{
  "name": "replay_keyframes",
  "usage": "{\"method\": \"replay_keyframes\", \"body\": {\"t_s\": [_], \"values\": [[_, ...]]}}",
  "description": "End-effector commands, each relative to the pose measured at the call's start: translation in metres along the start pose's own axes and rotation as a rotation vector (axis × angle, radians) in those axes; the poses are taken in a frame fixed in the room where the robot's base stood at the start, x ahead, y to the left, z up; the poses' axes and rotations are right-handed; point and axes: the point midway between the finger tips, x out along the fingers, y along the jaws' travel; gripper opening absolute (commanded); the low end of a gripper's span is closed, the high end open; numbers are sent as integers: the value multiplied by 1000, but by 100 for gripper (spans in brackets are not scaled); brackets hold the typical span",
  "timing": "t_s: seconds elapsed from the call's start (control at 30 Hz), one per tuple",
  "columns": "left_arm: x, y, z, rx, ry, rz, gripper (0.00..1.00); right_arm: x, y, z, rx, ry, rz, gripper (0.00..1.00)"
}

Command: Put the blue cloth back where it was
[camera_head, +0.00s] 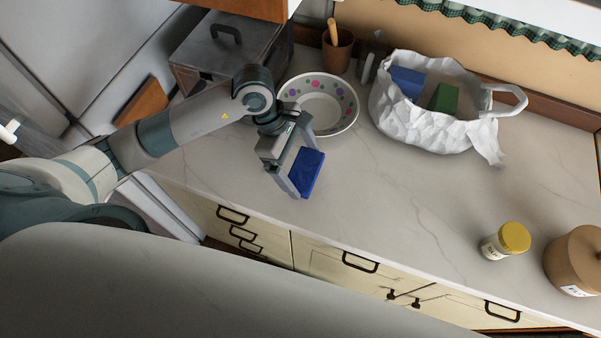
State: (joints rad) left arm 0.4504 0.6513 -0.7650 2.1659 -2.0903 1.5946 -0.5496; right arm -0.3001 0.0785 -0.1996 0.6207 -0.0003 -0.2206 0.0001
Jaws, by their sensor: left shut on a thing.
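The blue cloth (308,172) is a small, dark blue, flat-looking rectangle. My left gripper (302,174) is shut on it, near the front edge of the counter and just in front of a spotted bowl (345,122). I cannot tell whether the cloth touches the counter. Part of the cloth is hidden by the fingers. My right gripper is not in view.
A white bag (405,122) holds a blue block (407,82) and a green block (444,97). A metal box (222,55) and brown cup (337,52) stand at the back. A yellow-lidded jar (506,241) and brown canister (577,260) stand right. The middle counter is clear.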

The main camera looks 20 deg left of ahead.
Motion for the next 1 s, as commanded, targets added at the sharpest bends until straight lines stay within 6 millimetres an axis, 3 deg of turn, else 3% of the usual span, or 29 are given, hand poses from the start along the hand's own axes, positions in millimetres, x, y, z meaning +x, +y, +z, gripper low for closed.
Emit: {"method": "replay_keyframes", "body": {"t_s": [0.37,0.73,1.0], "values": [[0,0,-4,0,0,0,72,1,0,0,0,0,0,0],[35,0,-18,-1,-1,-1,72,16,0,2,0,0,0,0],[37,0,-19,0,0,1,72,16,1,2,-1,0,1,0]]}}
